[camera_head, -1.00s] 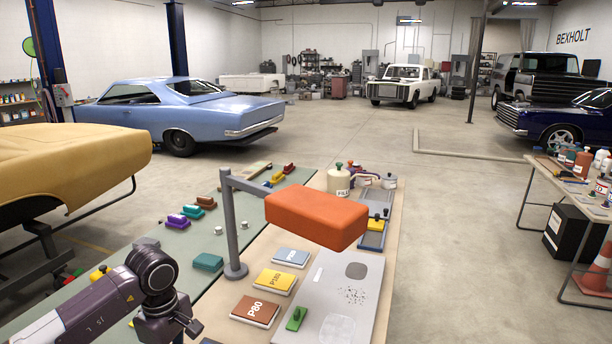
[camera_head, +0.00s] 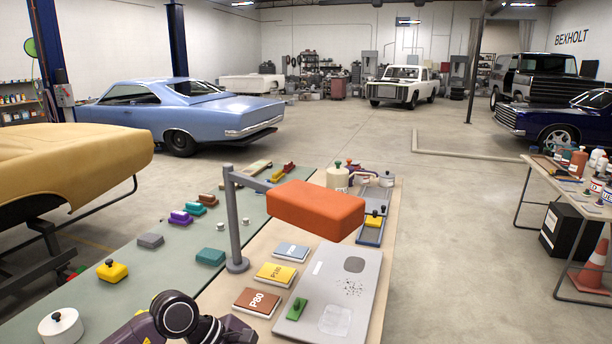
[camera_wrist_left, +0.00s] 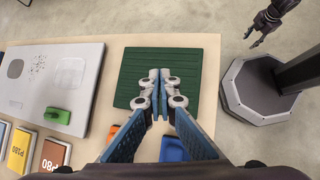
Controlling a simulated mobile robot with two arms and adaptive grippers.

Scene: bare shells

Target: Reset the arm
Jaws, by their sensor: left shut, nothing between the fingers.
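My left gripper (camera_wrist_left: 159,76) shows in the left wrist view. Its two fingers are together with nothing between them, above a dark green ribbed mat (camera_wrist_left: 200,55). In the head view only purple-grey links of my left arm show at the bottom edge, and the gripper itself is out of frame. A dark gripper (camera_wrist_left: 254,38), seemingly my right one, hangs at the top right of the wrist view. It is too small to tell whether it is open. It is clear of the table.
The bench holds a grey panel (camera_head: 330,290) with a green block (camera_head: 297,308), sandpaper pads including P80 (camera_head: 257,302), and an orange-headed lamp (camera_head: 316,208). A yellow block (camera_head: 112,271) and a white pot (camera_head: 61,326) stand at left. Orange and blue items sit beside the fingers in the wrist view.

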